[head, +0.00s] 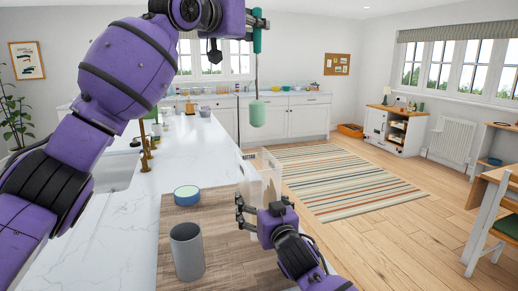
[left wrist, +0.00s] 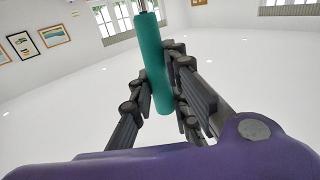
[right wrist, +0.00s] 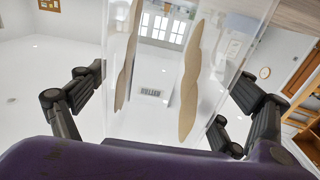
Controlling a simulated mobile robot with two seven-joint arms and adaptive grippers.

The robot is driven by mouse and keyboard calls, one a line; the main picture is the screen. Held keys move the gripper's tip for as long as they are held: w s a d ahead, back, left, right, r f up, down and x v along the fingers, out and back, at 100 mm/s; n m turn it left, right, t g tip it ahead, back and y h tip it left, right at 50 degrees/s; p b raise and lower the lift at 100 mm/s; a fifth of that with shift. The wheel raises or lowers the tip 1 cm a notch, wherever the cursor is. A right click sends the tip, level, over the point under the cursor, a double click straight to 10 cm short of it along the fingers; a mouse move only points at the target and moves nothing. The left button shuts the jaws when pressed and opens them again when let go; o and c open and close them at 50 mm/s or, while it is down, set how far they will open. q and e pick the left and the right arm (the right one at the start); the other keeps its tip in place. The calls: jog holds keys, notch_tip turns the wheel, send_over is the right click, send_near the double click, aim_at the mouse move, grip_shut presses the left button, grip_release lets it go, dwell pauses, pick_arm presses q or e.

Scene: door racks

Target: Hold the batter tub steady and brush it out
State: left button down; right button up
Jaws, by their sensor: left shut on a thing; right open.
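My left gripper (head: 255,24) is shut on the teal handle (head: 257,38) of a brush, held high above the counter's far right edge. The brush hangs upright, its pale green head (head: 257,113) lowest. In the left wrist view the handle (left wrist: 154,65) runs between the fingers. The clear batter tub (head: 262,175) stands near the wooden mat's far right corner. My right gripper (head: 240,210) is open, close to the tub. In the right wrist view its fingers are on either side of the clear walls, which carry tan batter smears (right wrist: 190,85); contact is unclear.
A grey cylinder (head: 187,252) and a blue round container with a pale top (head: 187,195) stand on the wooden mat (head: 222,250), left of the tub. A sink (head: 115,172) with a brass tap lies to the left. Open floor lies beyond the counter's right edge.

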jog(key=shift+x, duration=0.9)
jog(key=shift+c, duration=0.2)
jog(key=c, duration=1.3)
